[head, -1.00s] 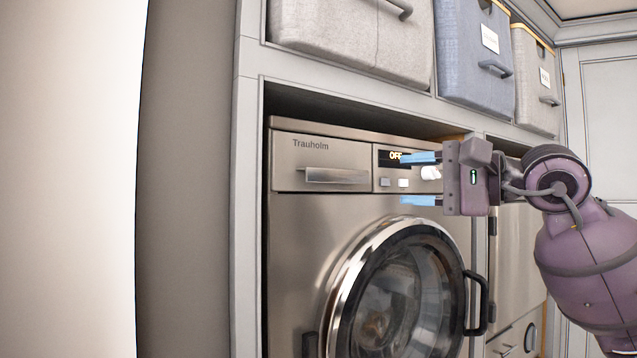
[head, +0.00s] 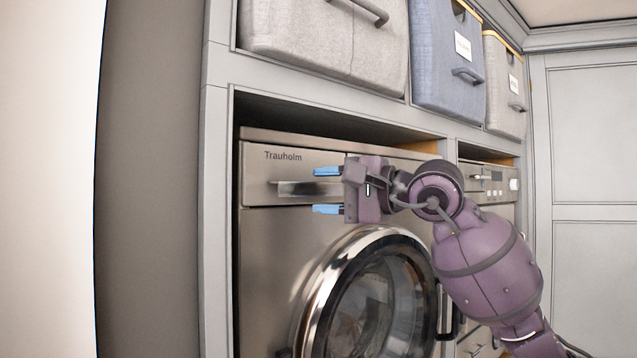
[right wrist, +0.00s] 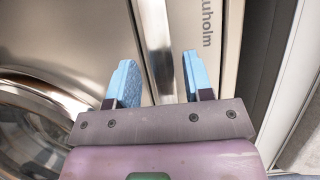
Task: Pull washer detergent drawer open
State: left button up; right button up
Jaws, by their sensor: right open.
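The washer's detergent drawer (head: 258,160) is a flat steel panel marked "Trauholm" at the washer's upper left, flush with the front. Its bar handle (head: 290,188) runs horizontally across it. My right gripper (head: 327,190) is open, with one blue finger above the handle's level and one below, at the handle's right end. In the right wrist view the handle (right wrist: 156,40) runs up the picture between the two blue fingertips (right wrist: 157,75), with gaps on both sides. I cannot tell whether the handle is fully between the fingers in depth. My left gripper is not in view.
The round washer door (head: 375,300) is shut below the drawer. Grey (head: 330,40) and blue (head: 445,60) fabric bins sit on the shelf above. A second appliance (head: 490,185) stands to the right. A cabinet side panel (head: 215,220) borders the washer's left.

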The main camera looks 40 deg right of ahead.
jog(key=shift+x, duration=0.85)
jog(key=shift+f, duration=0.1)
grip_shut()
